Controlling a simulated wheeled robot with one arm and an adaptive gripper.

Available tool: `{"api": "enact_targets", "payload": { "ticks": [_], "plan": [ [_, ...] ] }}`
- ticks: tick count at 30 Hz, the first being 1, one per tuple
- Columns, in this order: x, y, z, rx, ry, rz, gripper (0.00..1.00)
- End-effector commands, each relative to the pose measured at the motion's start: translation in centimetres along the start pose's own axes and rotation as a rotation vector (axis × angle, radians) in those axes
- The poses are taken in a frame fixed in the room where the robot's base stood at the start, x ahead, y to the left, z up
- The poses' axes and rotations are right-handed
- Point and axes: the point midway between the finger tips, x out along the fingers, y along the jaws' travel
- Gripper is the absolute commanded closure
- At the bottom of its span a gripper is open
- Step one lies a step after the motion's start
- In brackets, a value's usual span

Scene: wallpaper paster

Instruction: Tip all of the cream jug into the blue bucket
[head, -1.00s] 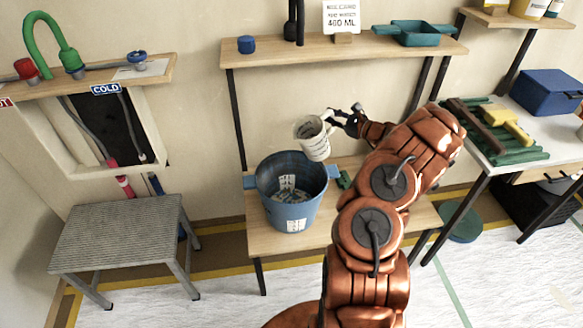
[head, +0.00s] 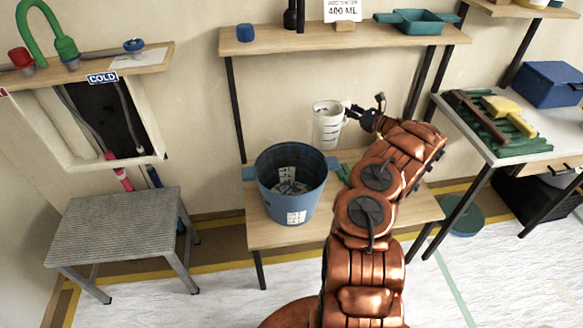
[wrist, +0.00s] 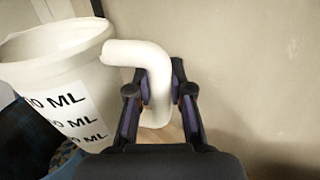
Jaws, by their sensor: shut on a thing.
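The cream jug (head: 328,130) is upright in the head view, held in the air to the upper right of the blue bucket (head: 291,205). My gripper (head: 350,110) is shut on the jug's handle on its right side. In the wrist view, my gripper's fingers (wrist: 160,98) close around the white handle, and the jug (wrist: 42,75) shows black ML markings. I cannot tell what is inside the jug. The bucket stands on the lower wooden shelf with its mouth open upward. Pale patches show inside the bucket; I cannot tell whether they are liquid.
An upper shelf (head: 290,43) above holds a blue cup (head: 245,32), a teal tray (head: 418,20) and a 400 ML sign (head: 342,10). A grey step stool (head: 118,228) stands left. A table with a blue box (head: 552,87) is at right.

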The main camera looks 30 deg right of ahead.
Motion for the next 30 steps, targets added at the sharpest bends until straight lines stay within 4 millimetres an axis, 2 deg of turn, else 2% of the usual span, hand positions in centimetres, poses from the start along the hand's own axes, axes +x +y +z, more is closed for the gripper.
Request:
{"api": "enact_targets", "payload": {
  "ticks": [10,21,30],
  "plan": [
    [0.0,0.0,0.3,-0.001,-0.001,0.000,1.00],
    [0.0,0.1,3.6,-0.002,-0.003,0.000,1.00],
    [0.0,0.1,4.0,0.000,0.000,0.001,1.00]
  ]
}}
